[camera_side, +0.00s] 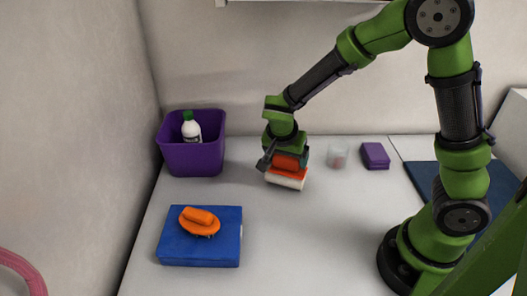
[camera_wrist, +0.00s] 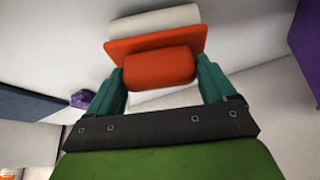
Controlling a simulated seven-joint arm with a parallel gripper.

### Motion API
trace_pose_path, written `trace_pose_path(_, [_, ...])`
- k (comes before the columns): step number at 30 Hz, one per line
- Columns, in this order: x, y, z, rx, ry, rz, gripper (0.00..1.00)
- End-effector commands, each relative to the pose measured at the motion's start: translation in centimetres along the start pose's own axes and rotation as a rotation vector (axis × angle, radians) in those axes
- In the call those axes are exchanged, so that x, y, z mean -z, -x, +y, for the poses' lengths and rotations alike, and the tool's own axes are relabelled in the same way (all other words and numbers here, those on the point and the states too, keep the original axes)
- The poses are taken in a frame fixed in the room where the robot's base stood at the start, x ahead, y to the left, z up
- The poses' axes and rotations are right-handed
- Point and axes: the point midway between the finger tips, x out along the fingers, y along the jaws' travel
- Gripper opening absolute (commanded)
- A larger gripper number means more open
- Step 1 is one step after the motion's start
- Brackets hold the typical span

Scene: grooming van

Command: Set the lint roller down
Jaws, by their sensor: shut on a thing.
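The lint roller (camera_side: 286,174) has an orange handle and body with a white lower part. My gripper (camera_side: 287,156) is shut on its orange handle, pointing down over the white counter. The white part is at or very near the counter top; I cannot tell if it touches. In the wrist view the lint roller's orange handle (camera_wrist: 160,68) sits between the two green fingers of my gripper (camera_wrist: 160,78). Its wider orange plate and pale part show beyond the handle.
A purple bin (camera_side: 190,158) holding a white bottle (camera_side: 191,130) with a green cap stands back left. An orange brush-like item (camera_side: 200,220) lies on a blue box (camera_side: 172,248) at front left. A clear cup (camera_side: 338,157) and purple block (camera_side: 375,156) stand right. The counter's front middle is clear.

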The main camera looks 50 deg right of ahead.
Motion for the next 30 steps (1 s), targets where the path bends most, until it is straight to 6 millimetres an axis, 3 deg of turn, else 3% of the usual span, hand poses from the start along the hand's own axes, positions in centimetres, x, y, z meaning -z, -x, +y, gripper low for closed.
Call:
trace_pose_path(8, [-0.1, -0.2, 0.0, 0.001, 0.001, 0.000, 0.34])
trace_pose_path(9, [-0.1, -0.3, 0.0, 0.001, 0.001, 0.000, 0.85])
trace_pose_path(12, [-0.1, -0.2, 0.0, 0.001, 0.000, 0.000, 1.00])
trace_pose_path(22, [0.1, 0.5, -0.1, 0.004, -0.001, 0.000, 1.00])
trace_pose_path(30, [0.1, 5.7, -0.1, 0.009, -0.002, 0.000, 1.00])
